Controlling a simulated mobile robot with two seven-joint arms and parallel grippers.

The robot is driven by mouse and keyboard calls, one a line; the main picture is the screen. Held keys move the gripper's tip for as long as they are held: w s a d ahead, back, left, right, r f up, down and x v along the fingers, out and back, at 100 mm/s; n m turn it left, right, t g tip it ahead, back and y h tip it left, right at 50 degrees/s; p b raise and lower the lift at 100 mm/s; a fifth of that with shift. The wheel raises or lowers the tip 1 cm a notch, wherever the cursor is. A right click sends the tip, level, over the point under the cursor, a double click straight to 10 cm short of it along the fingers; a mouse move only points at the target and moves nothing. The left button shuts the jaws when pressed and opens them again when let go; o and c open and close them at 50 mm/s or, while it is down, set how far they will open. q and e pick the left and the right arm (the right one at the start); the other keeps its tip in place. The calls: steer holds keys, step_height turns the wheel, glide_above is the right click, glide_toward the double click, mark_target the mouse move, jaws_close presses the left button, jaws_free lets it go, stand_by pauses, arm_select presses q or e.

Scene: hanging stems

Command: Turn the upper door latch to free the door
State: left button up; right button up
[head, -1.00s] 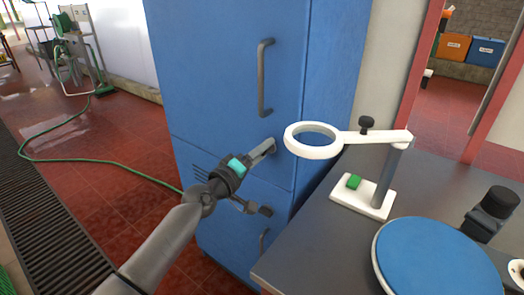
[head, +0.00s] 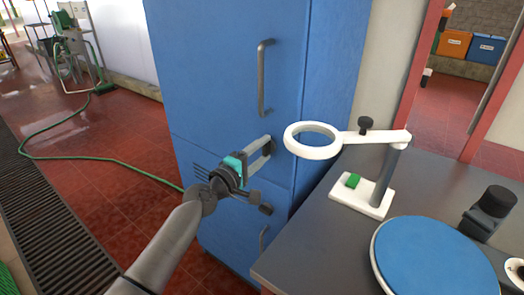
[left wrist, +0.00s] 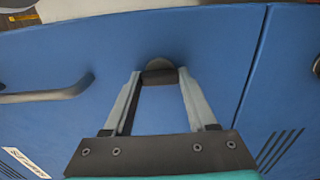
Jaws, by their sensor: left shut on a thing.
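The blue cabinet's upper door (head: 220,70) is closed, with a vertical grey bar handle (head: 265,78). My left gripper (head: 269,147) is at the upper latch, near the door's lower right edge. In the left wrist view my fingertips (left wrist: 159,77) are shut on the dark knob of the upper latch (left wrist: 158,64), and its rounded base shows behind. In the head view the fingers mostly hide this latch. The lower latch (head: 265,209) is a dark knob below my gripper and is apart from it. My right gripper is not in view.
A grey table (head: 300,245) stands close on the right. A green hose (head: 100,160) lies on the red floor at left.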

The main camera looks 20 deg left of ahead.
arm_select(q)
steer(key=o, duration=1.4)
steer(key=shift+c, duration=0.2)
steer(key=v, duration=1.5)
steer(key=shift+s, duration=0.1)
